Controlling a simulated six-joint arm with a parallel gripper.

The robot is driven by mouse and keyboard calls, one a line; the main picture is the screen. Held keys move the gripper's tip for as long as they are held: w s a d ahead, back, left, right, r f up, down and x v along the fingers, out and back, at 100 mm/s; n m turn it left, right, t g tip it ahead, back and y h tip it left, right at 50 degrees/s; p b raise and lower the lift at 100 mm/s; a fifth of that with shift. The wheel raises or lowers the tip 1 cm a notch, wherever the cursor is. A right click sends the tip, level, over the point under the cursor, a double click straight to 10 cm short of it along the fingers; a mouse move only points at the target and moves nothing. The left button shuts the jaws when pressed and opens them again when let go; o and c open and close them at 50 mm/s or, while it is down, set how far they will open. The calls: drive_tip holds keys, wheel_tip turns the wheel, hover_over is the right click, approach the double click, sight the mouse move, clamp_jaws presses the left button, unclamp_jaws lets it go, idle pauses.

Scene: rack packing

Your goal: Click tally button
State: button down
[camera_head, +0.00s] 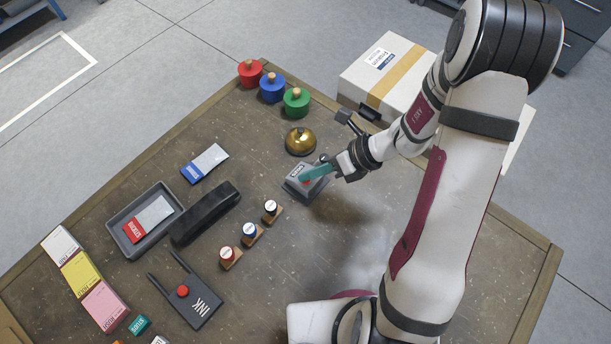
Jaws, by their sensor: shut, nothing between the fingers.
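The tally button unit is a small grey box (293,187) with a pale label on top, near the middle of the table in the head view. My gripper (318,171) reaches in from the right, with its teal fingers shut and nothing between them. The fingers lie over the top of the box and hide part of it, including most of the button area. I cannot tell whether the fingertips touch the button or hover just above it.
A brass bell (300,141) stands close behind the box. Red (250,73), blue (272,88) and green (296,101) knobbed pieces line the back edge. A white carton (360,75) stands behind my wrist. Small stamps (249,234), a black block (205,212) and a grey tray (118,226) lie left.

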drive_tip(key=shift+f, duration=0.3)
idle(0.5)
drive_tip(key=shift+r, duration=0.95)
wheel_tip(320, 180, up, 5)
idle(0.8)
